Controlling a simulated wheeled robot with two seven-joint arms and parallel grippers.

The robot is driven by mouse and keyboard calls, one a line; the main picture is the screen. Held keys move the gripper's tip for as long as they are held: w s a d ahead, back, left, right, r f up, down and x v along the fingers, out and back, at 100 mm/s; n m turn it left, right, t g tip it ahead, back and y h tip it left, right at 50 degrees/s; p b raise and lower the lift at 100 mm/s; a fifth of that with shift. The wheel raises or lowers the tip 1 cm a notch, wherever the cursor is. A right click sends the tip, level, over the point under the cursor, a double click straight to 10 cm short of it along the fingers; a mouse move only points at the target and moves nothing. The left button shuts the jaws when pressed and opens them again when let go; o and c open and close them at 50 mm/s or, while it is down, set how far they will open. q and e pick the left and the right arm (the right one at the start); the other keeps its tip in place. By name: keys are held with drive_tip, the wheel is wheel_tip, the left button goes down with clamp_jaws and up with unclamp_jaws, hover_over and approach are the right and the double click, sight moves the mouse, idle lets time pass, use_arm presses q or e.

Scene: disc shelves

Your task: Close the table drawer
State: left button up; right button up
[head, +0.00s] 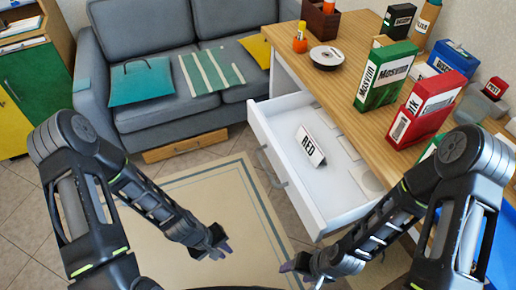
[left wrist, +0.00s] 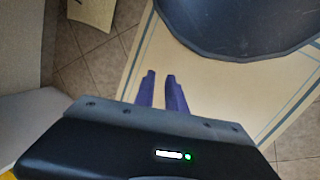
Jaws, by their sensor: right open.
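The table drawer (head: 345,205) is white and stands pulled out from under the wooden table (head: 345,75) in the head view. Its front carries a grey handle (head: 272,167) that faces left. A white tent card marked RED (head: 311,146) stands inside it. My left gripper (head: 226,250) is left of and below the drawer front, apart from it, above the rug. In the left wrist view its purple fingers (left wrist: 161,90) have a narrow gap with nothing between them. My right gripper (head: 290,270) is open and empty, near the drawer's lower front corner and not visibly touching it.
Several game boxes, such as a green one (head: 386,76) and a red one (head: 425,107), stand on the table. A grey sofa (head: 170,115) is at the back. The rug (head: 215,190) left of the drawer is clear.

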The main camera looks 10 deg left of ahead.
sight(264, 142)
use_arm(q)
drive_tip(key=w+a+n, duration=0.1)
drive_tip(key=n, duration=0.1)
drive_tip(key=w+a+n+h, duration=0.1)
drive_tip(key=a+n, duration=0.1)
drive_tip(key=shift+w+a+f+n+h, duration=0.1)
drive_tip(key=shift+w+a+n+h, duration=0.1)
drive_tip(key=shift+n+h, duration=0.1)
drive_tip(key=shift+c, duration=0.7)
drive_tip(key=w+r+n+h, duration=0.1)
drive_tip(key=w+r+n, duration=0.1)
drive_tip(key=w+a+r+n+t+h, duration=0.1)
drive_tip(key=w+r+n, duration=0.1)
drive_tip(key=w+r+n+t+h, duration=0.1)
drive_tip(key=w+r+n+h, duration=0.1)
drive_tip(key=w, duration=0.1)
drive_tip(key=shift+a+r+n, duration=0.15)
drive_tip(key=shift+a+n, duration=0.05)
drive_tip(key=shift+n, duration=0.1)
clamp_jaws()
drive_tip(key=w+r+n+t+h, duration=0.2)
drive_tip(key=w+r+t+h, duration=0.1)
drive_tip(key=r, duration=0.5)
drive_tip(key=w+a+r+n+t+h, duration=0.1)
drive_tip(key=w+r+n+t+h, duration=0.1)
drive_tip(key=w+r, duration=0.3)
wheel_tip(264, 142, up, 4)
drive_tip(key=shift+w+f+n+t+h, duration=0.1)
drive_tip(key=shift+w+n+t+h, duration=0.3)
drive_tip(key=shift+h, duration=0.2)
